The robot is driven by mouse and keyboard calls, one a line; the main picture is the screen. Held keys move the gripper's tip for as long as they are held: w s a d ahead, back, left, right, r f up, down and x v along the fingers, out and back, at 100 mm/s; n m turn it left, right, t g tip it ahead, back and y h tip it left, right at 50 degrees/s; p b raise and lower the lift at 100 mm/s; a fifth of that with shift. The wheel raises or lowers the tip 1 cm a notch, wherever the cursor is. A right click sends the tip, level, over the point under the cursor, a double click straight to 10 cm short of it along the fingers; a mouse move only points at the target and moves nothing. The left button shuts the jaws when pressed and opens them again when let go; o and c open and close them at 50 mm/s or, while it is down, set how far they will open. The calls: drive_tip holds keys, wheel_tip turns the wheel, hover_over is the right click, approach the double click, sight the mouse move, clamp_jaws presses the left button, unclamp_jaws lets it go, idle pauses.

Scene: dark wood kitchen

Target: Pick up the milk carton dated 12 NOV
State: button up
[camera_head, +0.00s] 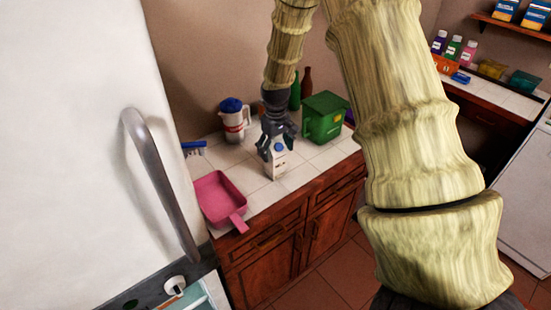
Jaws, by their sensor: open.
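A white milk carton (277,165) with a dark blue cap stands upright on the white tiled counter (258,192). Its date is too small to read. My gripper (277,146) is dark grey and open, pointing down over the carton. Its fingers are at the carton's upper part, one on each side as seen here. I cannot tell whether they touch it. The gripper hides part of the carton's top.
A pink dustpan (219,196) lies left of the carton. A blue-lidded jug (233,121) stands behind left, a green bin (324,118) right, and green (295,92) and dark red (306,83) bottles behind. A blue brush (194,147) lies near the white fridge (75,140).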

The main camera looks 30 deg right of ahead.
drive_tip(key=c, duration=1.5)
drive_tip(key=shift+r, duration=0.2)
